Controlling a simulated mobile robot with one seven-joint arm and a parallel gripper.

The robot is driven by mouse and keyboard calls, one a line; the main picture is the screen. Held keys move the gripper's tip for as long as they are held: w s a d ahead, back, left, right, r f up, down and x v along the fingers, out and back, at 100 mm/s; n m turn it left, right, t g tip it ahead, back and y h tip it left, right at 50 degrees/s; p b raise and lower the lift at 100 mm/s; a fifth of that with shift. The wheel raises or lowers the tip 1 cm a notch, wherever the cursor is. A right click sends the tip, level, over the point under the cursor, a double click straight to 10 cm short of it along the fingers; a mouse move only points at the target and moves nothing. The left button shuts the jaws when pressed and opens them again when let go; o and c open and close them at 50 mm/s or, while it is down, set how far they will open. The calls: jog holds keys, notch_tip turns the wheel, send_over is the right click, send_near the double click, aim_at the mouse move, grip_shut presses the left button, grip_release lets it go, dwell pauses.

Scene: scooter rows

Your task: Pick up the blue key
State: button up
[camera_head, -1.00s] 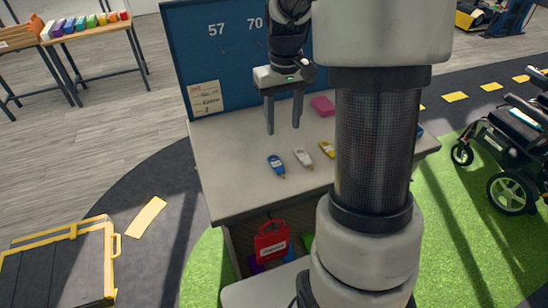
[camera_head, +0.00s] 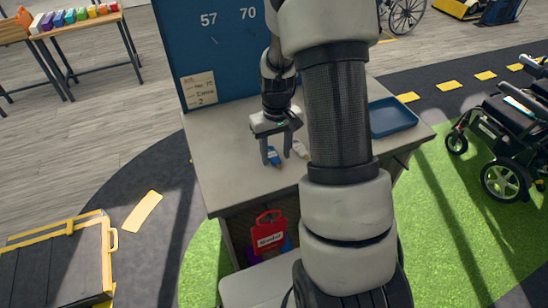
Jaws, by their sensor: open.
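The blue key (camera_head: 274,156) lies on the grey desk top (camera_head: 225,165). My gripper (camera_head: 275,156) is open, with its fingers pointing down at the blue key. The left finger overlaps the key's left side in this view, and I cannot tell how high the fingertips are above the desk. A white key (camera_head: 301,148) lies just to the right of the blue one, close to the right finger and partly hidden by it. My arm hides the desk to the right of the white key.
A blue tray (camera_head: 393,117) sits at the desk's right. A blue board (camera_head: 190,50) stands behind the desk. A red tagged item (camera_head: 269,235) hangs below the desk front. A yellow-edged black case (camera_head: 58,265) and a wheelchair (camera_head: 505,145) stand on either side.

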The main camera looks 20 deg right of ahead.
aim_at(276, 160)
jog(key=shift+f, duration=0.6)
grip_shut()
notch_tip(276, 160, up, 10)
dwell(0.3)
